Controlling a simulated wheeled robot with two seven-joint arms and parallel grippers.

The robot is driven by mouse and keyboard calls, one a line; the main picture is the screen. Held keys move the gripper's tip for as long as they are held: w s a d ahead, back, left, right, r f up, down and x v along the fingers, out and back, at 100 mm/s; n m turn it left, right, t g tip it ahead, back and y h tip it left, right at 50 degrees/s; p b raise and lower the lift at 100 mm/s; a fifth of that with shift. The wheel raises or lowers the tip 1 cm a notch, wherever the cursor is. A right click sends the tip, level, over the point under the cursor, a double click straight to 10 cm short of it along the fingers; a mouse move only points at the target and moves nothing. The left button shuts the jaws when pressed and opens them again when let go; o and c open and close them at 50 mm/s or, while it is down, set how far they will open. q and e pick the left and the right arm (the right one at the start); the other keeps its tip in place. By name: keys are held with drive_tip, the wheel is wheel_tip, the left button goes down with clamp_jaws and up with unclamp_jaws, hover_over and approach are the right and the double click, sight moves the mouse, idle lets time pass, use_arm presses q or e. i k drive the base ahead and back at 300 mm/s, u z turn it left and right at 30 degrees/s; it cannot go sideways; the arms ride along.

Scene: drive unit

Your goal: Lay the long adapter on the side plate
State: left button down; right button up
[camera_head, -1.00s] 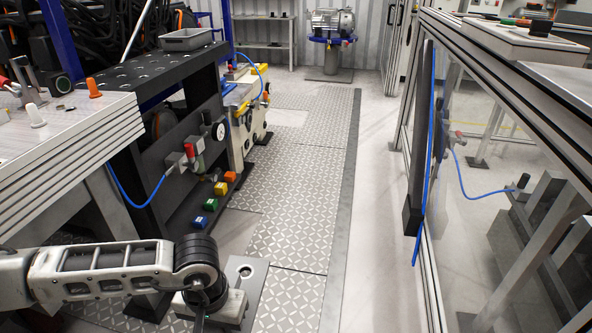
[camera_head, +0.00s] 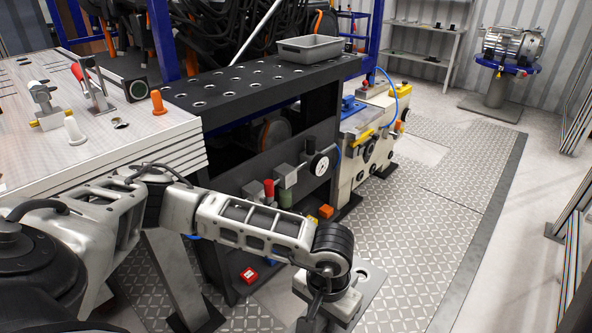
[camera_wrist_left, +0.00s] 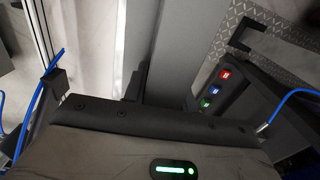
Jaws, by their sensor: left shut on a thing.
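My left gripper (camera_head: 322,300) hangs low at the bottom middle of the head view, pointing down, its fingertips hidden. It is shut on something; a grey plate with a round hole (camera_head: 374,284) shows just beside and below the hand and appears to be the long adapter. The left wrist view shows the hand's body across the bottom; the grip itself is hidden there. I cannot tell for certain which surface is the side plate; the black perforated top (camera_head: 240,82) of the rack is one flat plate behind the arm. My right gripper is not in view.
A grey bin (camera_head: 309,48) stands on the rack. A pale workbench (camera_head: 100,165) at left holds clamps and an orange peg (camera_head: 158,101). A pressure gauge (camera_head: 318,165) and valves sit on the rack's front. Patterned floor (camera_head: 410,205) to the right is open.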

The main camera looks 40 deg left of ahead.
sight(232, 80)
drive_tip(key=i, duration=2.85)
drive_tip(key=u, duration=2.55)
